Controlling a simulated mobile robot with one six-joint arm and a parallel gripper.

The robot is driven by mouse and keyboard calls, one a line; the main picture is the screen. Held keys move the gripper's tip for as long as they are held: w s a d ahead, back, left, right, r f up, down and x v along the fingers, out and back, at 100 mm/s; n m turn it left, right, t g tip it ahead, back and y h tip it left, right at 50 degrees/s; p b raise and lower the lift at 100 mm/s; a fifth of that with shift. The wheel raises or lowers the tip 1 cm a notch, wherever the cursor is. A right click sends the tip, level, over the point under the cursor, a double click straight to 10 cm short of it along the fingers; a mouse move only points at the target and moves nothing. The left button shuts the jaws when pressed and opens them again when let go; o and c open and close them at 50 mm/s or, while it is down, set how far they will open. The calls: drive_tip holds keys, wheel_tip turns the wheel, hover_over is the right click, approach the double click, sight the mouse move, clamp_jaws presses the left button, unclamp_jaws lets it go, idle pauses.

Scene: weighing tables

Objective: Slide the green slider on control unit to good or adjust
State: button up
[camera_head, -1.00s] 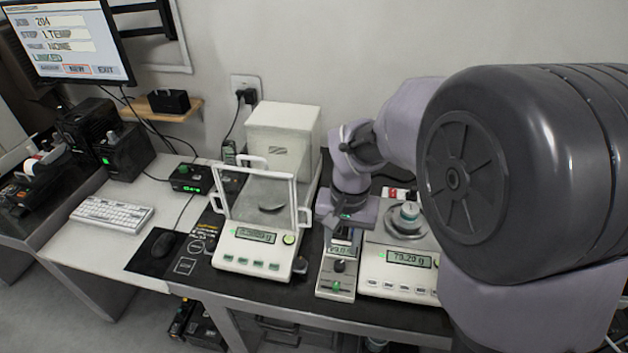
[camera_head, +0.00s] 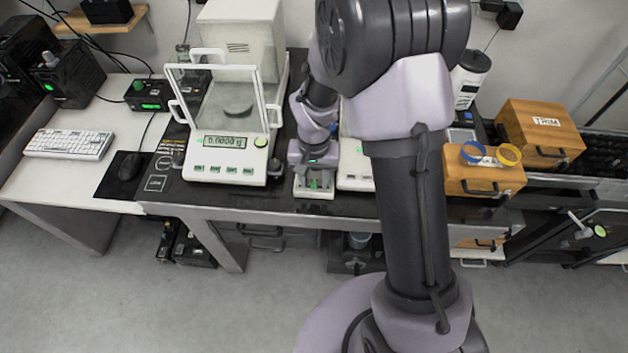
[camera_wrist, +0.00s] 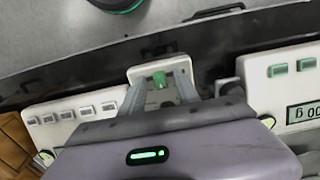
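The control unit (camera_head: 314,193) is a narrow white box on the dark bench between two balances. Its green slider (camera_head: 314,184) shows at its front end, just in front of my gripper (camera_head: 316,174). In the wrist view the green slider (camera_wrist: 159,79) stands on the light panel of the control unit (camera_wrist: 160,66). My gripper (camera_wrist: 160,92) points down over the unit, with its grey fingers apart, one on each side of the slider. I cannot tell whether they touch it. My gripper hides the unit's rear part, and the slider's position labels cannot be read.
A balance with a glass draft shield (camera_head: 226,150) stands close on the left. Another balance (camera_head: 355,165) stands close on the right, partly behind my arm. Wooden boxes (camera_head: 540,130) stand farther right. The floor in front of the bench is open.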

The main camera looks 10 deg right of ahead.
clamp_jaws()
idle(1.4)
